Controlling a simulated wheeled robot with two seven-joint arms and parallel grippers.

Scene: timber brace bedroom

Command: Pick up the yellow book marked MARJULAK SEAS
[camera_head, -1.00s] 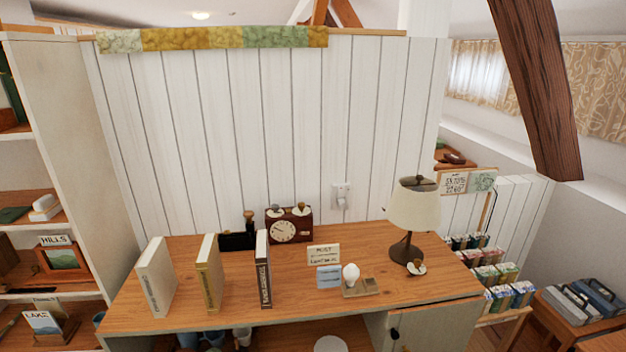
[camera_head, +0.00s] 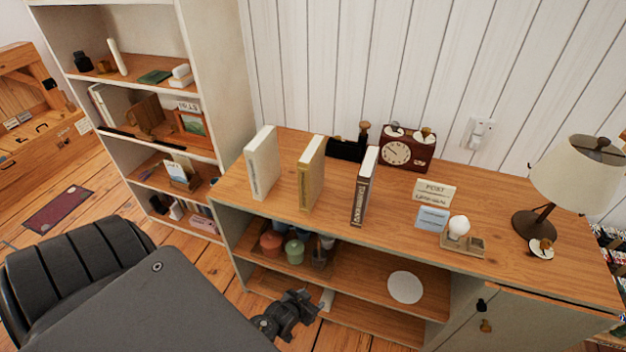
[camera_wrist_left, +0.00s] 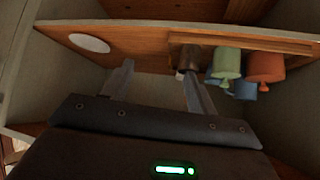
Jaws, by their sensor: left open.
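The yellow book (camera_head: 311,174) stands upright on the wooden top of the cabinet, between a white book (camera_head: 262,163) on its left and a dark brown book (camera_head: 364,187) on its right. Its spine faces me, but the lettering is too small to read. My left gripper (camera_head: 293,312) is in front of the cabinet, well below the top and apart from all three books. In the left wrist view its two fingers (camera_wrist_left: 158,85) are spread with nothing between them, facing the open lower shelves. My right gripper is not in view.
Pots (camera_head: 294,250) and a white disc (camera_head: 405,287) sit on the shelf under the top (camera_head: 500,235). A clock (camera_head: 407,150), small cards (camera_head: 433,205), a bulb on a stand (camera_head: 458,228) and a lamp (camera_head: 580,180) stand right of the books. A tall bookcase (camera_head: 226,80) rises at left.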

